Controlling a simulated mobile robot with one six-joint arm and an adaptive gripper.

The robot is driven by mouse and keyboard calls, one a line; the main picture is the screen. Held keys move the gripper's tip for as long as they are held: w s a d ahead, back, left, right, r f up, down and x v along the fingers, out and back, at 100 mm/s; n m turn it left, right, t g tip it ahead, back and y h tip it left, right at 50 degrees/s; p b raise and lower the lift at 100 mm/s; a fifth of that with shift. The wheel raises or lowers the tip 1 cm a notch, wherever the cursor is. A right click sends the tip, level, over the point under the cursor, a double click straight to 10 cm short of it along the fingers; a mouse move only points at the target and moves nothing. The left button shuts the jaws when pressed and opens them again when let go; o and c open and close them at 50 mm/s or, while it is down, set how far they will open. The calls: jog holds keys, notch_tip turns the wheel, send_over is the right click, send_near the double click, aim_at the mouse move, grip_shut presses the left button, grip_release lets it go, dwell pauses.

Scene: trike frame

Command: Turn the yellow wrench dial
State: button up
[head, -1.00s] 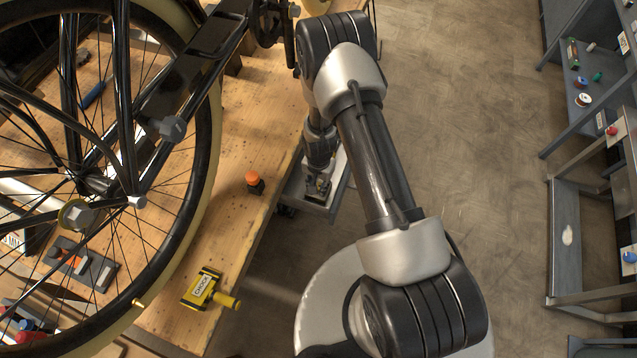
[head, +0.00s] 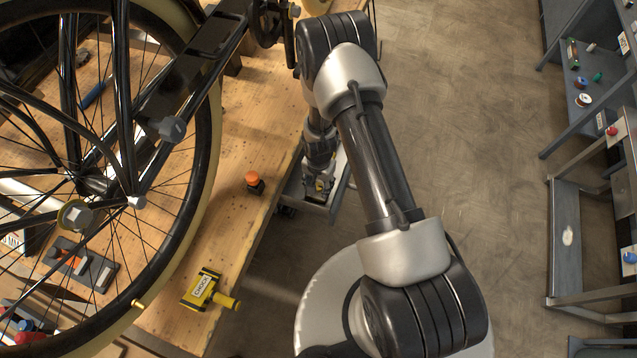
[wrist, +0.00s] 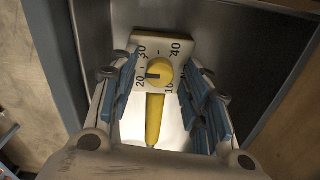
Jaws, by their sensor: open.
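The wrench with the yellow dial shows in the wrist view. Its yellow dial (wrist: 159,72) sits on a pale plate (wrist: 170,50) marked 10, 20, 30 and 40, and a dark mark on the dial points toward the 20 side. A yellow handle (wrist: 154,118) runs from the plate toward the camera. My gripper (wrist: 158,88) is open, with its blue-padded fingers on either side of the dial and apart from it. In the head view my gripper (head: 320,182) is small and low over a cart beside the bench; the dial is hard to make out there.
The wrench lies in a grey tray (wrist: 225,25) with raised walls close around my fingers. In the head view, the wooden bench (head: 235,215) with a bicycle wheel (head: 205,150), an orange-topped button (head: 253,180) and a yellow chock (head: 205,290) is at left. Open floor lies right.

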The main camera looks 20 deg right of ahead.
notch_tip(320, 180, up, 12)
jog(key=shift+s, duration=0.15)
dwell(0.6)
jog(key=shift+r, duration=0.1)
notch_tip(320, 180, up, 13)
jog(key=n+t, duration=0.1)
jog(key=n, duration=0.1)
send_over(319, 187)
jog(key=s+r+n+t, duration=0.15)
jog(key=s+r, duration=0.25)
jog(key=r, duration=0.8)
jog(key=s+r+n+t, duration=0.1)
jog(key=s+r+n, duration=0.1)
jog(key=s+r, duration=0.4)
jog(key=s+r+n, duration=0.3)
jog(key=s+r, duration=0.3)
jog(key=s, duration=0.5)
jog(key=shift+t, duration=0.35)
